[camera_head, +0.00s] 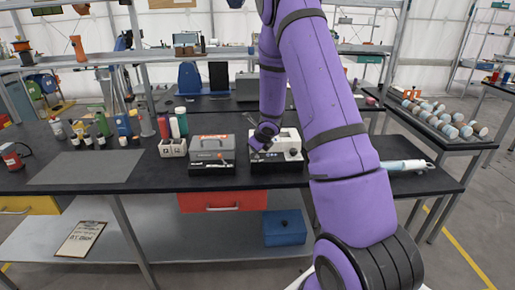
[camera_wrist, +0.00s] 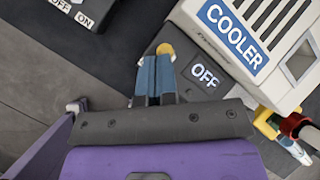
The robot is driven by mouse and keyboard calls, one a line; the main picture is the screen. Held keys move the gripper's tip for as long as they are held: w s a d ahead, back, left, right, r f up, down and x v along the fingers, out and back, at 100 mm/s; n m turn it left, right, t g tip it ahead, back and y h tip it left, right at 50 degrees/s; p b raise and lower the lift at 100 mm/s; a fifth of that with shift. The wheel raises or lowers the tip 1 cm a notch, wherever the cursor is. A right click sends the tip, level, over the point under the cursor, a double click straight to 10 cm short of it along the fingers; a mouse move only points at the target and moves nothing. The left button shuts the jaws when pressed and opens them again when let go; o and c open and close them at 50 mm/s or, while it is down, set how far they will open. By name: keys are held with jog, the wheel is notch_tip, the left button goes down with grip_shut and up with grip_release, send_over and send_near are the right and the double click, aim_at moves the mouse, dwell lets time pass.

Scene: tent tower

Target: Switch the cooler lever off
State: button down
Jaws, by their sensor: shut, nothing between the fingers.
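The cooler (camera_head: 288,142) is a white box on the black bench in the head view. In the wrist view its casing bears a blue COOLER label (camera_wrist: 232,38). A dark base beside it carries a white OFF label (camera_wrist: 205,75), right of my fingers. A yellow round tip (camera_wrist: 165,48), apparently the lever's knob, shows just past my fingertips; the rest of the lever is hidden, and I cannot tell its position or whether I touch it. My gripper (camera_wrist: 155,68) is shut and empty, close over the base. In the head view my gripper (camera_head: 262,138) is at the cooler's left front.
A grey device with a red label (camera_head: 212,150) stands just left of the cooler. A two-switch box (camera_head: 172,147) is further left. In the wrist view another OFF/ON plate (camera_wrist: 78,13) shows at top left, and a red-and-yellow item (camera_wrist: 292,125) sits at right.

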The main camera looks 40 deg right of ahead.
jog(key=shift+r, duration=0.15)
jog(key=shift+r, duration=0.65)
jog(key=shift+s+d, duration=0.1)
jog(key=shift+s+d+r, duration=0.1)
jog(key=shift+s, duration=0.2)
jog(key=s+d+f+v, duration=0.1)
jog(key=v, duration=1.1)
jog(key=shift+s+a, duration=0.35)
jog(key=shift+a, duration=0.05)
jog(key=shift+r, duration=0.2)
